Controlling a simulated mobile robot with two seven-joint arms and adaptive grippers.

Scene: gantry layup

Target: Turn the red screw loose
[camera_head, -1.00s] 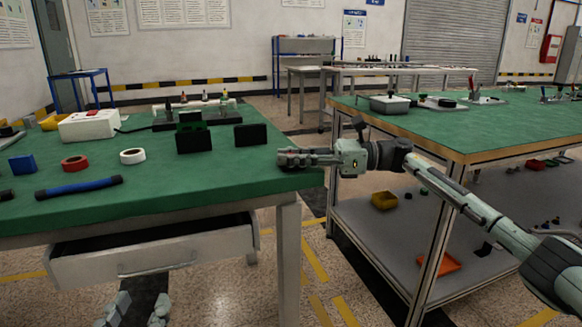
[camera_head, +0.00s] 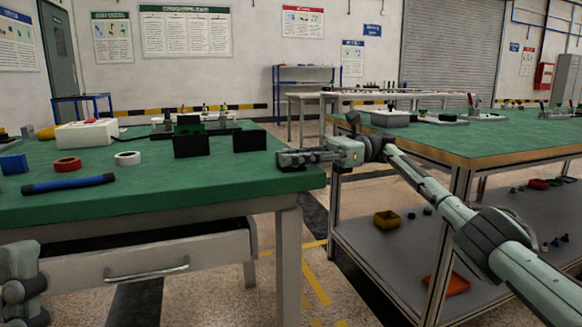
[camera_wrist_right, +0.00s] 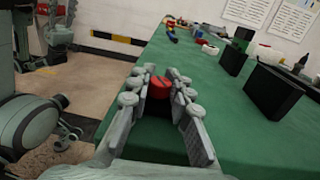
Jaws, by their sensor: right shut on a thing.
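The red screw (camera_wrist_right: 160,87) shows in the right wrist view between the fingertips of my right gripper (camera_wrist_right: 158,82), which is shut on it. In the head view my right gripper (camera_head: 290,158) lies low at the right edge of the green-topped near table (camera_head: 200,184). The screw is hidden there behind the fingers. A part of my left arm or gripper (camera_head: 20,275) is cut off at the lower left; its fingertips cannot be made out.
A blue-handled tool (camera_head: 68,184), red tape (camera_head: 67,164), white tape (camera_head: 128,158) and a white box (camera_head: 87,133) lie further left. A drawer (camera_head: 150,260) stands open below. A second green table (camera_head: 470,140) stands right.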

